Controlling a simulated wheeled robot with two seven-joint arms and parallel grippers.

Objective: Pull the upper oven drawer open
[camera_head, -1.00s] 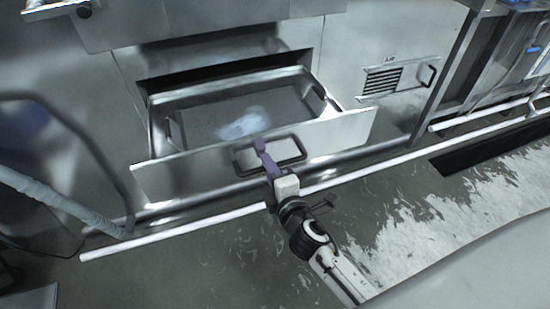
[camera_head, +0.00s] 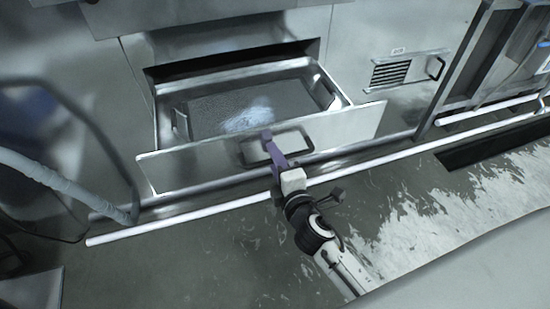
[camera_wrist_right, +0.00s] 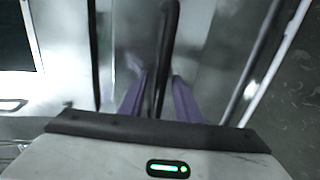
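The upper oven drawer (camera_head: 330,134) is a wide steel tray with a flat front, standing well out of the oven face in the head view. Its dark loop handle (camera_head: 301,138) is at the middle of the front. My right gripper (camera_head: 267,142), with purple fingers, is at this handle. In the right wrist view a dark bar (camera_wrist_right: 167,50) runs between my two spread fingers (camera_wrist_right: 158,92), with a gap beside it; firm contact cannot be seen. My left gripper is out of view.
A pale, blurry patch (camera_head: 248,119) shows on the drawer's floor. A white pipe (camera_head: 180,222) runs low along the oven front. A vented panel (camera_head: 391,73) is at the right, a grey hose (camera_head: 60,186) at the left. The wet floor in front is mostly clear.

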